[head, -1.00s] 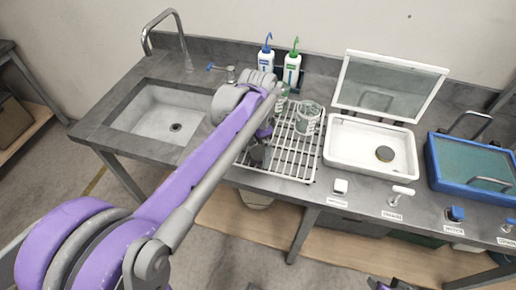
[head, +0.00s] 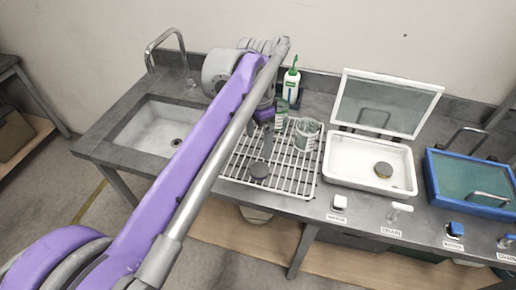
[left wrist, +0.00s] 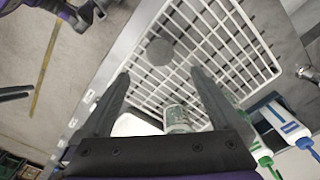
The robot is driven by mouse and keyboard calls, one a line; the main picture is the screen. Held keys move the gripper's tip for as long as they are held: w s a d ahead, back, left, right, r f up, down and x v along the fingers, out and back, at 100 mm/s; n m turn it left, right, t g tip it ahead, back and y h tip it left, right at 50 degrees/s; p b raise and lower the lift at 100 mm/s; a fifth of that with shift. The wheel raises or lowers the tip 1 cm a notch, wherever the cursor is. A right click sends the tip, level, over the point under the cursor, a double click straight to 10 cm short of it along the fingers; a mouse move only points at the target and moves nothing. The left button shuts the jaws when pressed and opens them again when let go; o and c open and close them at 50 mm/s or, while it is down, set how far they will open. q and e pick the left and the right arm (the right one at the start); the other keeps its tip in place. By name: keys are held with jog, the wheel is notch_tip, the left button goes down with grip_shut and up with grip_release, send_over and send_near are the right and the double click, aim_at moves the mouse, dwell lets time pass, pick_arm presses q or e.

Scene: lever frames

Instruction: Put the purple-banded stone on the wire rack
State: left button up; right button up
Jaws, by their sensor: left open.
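A dark grey round stone (head: 260,171) lies on the white wire rack (head: 290,183), near its front left part. It also shows on the bars in the left wrist view (left wrist: 160,52). I cannot make out a purple band on it. My left gripper (head: 262,151) is above the rack, just behind and above the stone in the head view. In the left wrist view its two fingers (left wrist: 160,76) are spread wide with nothing between them, and the stone lies beyond the tips, apart from them. My right gripper is not clearly in view.
A glass jar (head: 307,134) stands on the rack's right side. A green-capped bottle (head: 291,84) stands behind. Right of the rack are a white tray (head: 346,168) with a dark disc and raised lid, then a blue-framed box (head: 470,178). A sink (head: 150,130) lies left.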

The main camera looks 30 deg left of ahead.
pick_arm(q)
jog(key=s+d+f+n+t, duration=0.2)
jog(key=s+d+f+n, duration=0.1)
jog(key=s+f, duration=0.5)
jog(key=s+d+f+n+t, duration=0.3)
jog(key=s+d+f, duration=0.1)
jog(key=s+f, duration=0.3)
notch_tip(320, 180, down, 2)
jog(key=shift+s+f, duration=0.1)
jog(key=shift+s, duration=0.25)
